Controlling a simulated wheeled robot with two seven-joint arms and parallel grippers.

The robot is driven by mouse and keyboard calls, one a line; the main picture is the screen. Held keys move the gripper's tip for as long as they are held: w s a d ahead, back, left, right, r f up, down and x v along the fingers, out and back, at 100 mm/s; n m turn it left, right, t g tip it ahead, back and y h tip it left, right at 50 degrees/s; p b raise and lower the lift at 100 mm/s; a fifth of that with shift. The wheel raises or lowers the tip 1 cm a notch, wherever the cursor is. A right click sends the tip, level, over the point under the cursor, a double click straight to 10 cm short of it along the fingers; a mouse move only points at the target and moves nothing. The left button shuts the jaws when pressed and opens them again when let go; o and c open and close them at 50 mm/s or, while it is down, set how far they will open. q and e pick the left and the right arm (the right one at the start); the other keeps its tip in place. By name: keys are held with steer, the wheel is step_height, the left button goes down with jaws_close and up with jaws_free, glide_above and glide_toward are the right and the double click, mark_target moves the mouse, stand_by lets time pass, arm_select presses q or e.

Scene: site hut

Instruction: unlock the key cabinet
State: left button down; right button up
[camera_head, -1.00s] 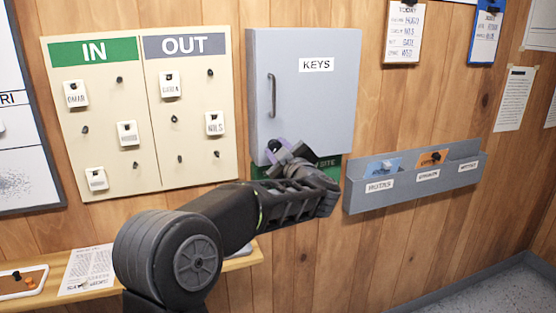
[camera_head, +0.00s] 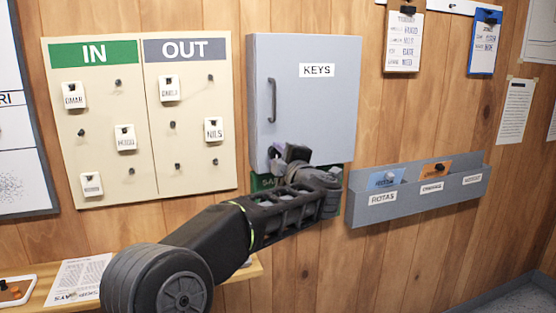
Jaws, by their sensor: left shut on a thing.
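The key cabinet (camera_head: 304,105) is a grey box marked KEYS on the wooden wall. Its door is shut and has a vertical dark handle (camera_head: 272,100) at the left. My left gripper (camera_head: 284,161) is at the cabinet's lower left, in front of the bottom of its door. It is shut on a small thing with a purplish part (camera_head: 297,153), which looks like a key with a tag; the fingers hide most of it. The lock is not visible behind the gripper, and I cannot tell whether the key touches it. My right gripper is not in view.
An IN/OUT board (camera_head: 150,190) with name tags hangs left of the cabinet. A grey wall rack (camera_head: 415,205) with cards is at the right. A green sign (camera_head: 262,182) is partly hidden below the cabinet. A wooden shelf (camera_head: 240,272) is at lower left.

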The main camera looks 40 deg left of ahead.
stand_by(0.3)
arm_select(q)
steer(key=c, duration=1.1)
jaws_free()
steer(key=shift+o, duration=0.2)
steer(key=b+v, duration=0.1)
steer(key=v, duration=0.6)
steer(key=shift+s+d, duration=0.2)
steer(key=shift+d, duration=0.15)
